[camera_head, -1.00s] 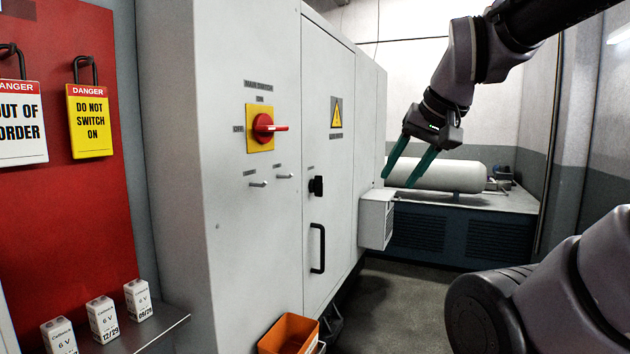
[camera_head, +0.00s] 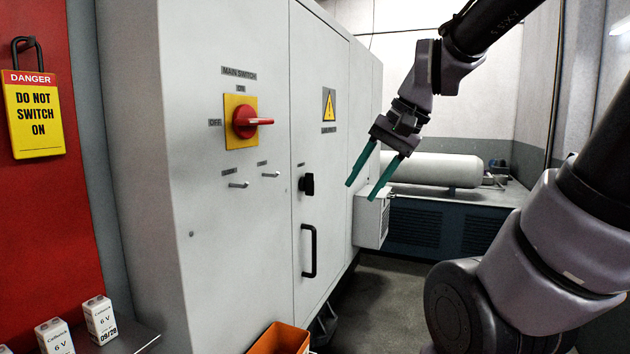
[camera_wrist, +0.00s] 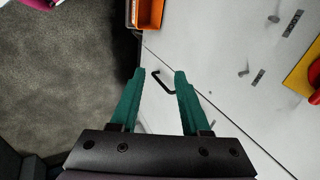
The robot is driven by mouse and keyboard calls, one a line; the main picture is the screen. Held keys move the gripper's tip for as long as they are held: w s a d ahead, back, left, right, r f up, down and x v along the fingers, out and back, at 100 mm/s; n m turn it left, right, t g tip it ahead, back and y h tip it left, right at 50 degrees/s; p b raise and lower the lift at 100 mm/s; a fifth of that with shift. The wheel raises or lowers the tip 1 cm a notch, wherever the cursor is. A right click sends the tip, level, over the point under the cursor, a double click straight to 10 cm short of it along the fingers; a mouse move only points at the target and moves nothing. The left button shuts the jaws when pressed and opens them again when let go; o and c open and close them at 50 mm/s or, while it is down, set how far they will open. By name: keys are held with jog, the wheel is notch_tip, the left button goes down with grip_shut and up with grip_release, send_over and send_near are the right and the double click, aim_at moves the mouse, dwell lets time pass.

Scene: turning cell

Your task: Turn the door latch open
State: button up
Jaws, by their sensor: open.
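The door latch (camera_head: 307,184) is a small black knob on the grey cabinet door (camera_head: 327,70), above the black door handle (camera_head: 309,250). It looks upright. My gripper (camera_head: 360,191) has two teal fingers, open and empty, pointing down and left. In the head view it is right of the latch, apart from it and in front of the door. In the wrist view my gripper (camera_wrist: 160,72) is open, with the handle (camera_wrist: 162,82) showing between and beyond the fingers. I cannot make out the latch there; the right finger may hide it.
A red main switch (camera_head: 246,121) on a yellow plate and two small toggles (camera_head: 239,184) sit left of the door. An orange bin (camera_head: 279,340) stands below. A grey vented box (camera_head: 371,218) juts out right of the door. Floor in front is clear.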

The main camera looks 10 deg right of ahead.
jog(key=w+a+f+m+g+y, duration=0.2)
jog(key=w+a+m+y, duration=0.1)
jog(key=m+y, duration=0.1)
jog(key=m+t+y, duration=0.6)
jog(key=m+t, duration=0.3)
jog(key=m, duration=0.6)
send_near(314, 179)
jog(key=x, duration=0.9)
jog(key=shift+w+a, duration=0.2)
jog(key=shift+w, duration=0.05)
grip_shut()
